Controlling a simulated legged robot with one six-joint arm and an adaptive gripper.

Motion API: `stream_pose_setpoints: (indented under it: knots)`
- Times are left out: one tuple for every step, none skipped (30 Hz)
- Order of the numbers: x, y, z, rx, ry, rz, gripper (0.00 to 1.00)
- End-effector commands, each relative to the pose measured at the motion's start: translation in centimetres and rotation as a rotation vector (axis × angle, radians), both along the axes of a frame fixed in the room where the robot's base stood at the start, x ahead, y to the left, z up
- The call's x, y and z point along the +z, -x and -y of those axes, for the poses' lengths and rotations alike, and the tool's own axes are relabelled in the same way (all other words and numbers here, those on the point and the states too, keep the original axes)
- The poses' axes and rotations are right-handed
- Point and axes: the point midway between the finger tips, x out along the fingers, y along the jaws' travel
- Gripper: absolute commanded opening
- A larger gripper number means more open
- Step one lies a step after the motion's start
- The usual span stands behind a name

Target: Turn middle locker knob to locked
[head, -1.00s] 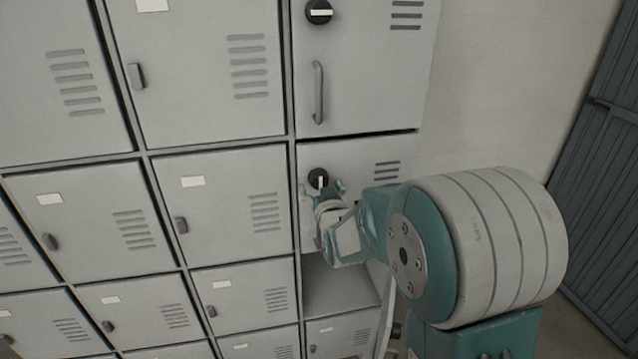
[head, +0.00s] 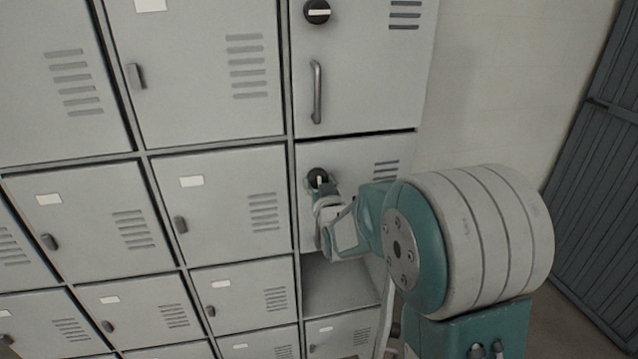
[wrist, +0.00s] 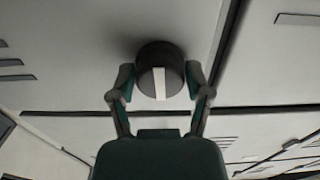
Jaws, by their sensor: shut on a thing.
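The middle locker knob (head: 318,177) is round and black with a white bar, on the grey door (head: 345,158) of the middle locker in the right column. In the head view the bar looks upright, with its lower part hidden by my gripper (head: 322,188). In the wrist view the knob (wrist: 160,72) sits between the two fingers of my gripper (wrist: 160,82), one on each side, and the white bar runs up and down the picture. My gripper is shut on the knob.
The locker above has a similar knob (head: 317,12) with its bar level, and a bar handle (head: 317,92). An open compartment (head: 335,285) lies below the middle locker. Other closed lockers (head: 215,205) fill the left. A bare wall is at right.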

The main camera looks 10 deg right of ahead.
Motion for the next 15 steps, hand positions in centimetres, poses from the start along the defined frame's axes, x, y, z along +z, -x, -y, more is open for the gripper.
stream_pose_setpoints:
  knots:
    - [0.12, -0.06, -0.08, 0.002, 0.015, 0.003, 0.16]
    - [0.12, -0.07, -0.08, 0.002, 0.026, 0.003, 0.16]
    - [0.13, -0.07, -0.08, 0.002, 0.043, 0.003, 0.16]
    - [0.14, -0.08, -0.08, 0.002, 0.059, 0.003, 0.16]
    - [0.14, -0.08, -0.08, 0.002, 0.075, 0.004, 0.16]
    - [0.15, -0.09, -0.08, 0.002, 0.100, 0.004, 0.16]
    - [0.16, -0.10, -0.08, 0.002, 0.121, 0.004, 0.16]
    - [0.16, -0.10, -0.09, 0.002, 0.142, 0.004, 0.16]
    - [0.17, -0.10, -0.09, 0.002, 0.174, 0.004, 0.16]
    - [0.18, -0.10, -0.09, 0.002, 0.199, 0.004, 0.16]
    - [0.18, -0.10, -0.09, 0.003, 0.226, 0.004, 0.16]
    - [0.19, -0.11, -0.09, 0.003, 0.262, 0.005, 0.16]
    - [0.19, -0.11, -0.10, 0.003, 0.290, 0.005, 0.16]
    - [0.20, -0.11, -0.10, 0.003, 0.319, 0.005, 0.16]
    - [0.20, -0.11, -0.10, 0.003, 0.357, 0.005, 0.16]
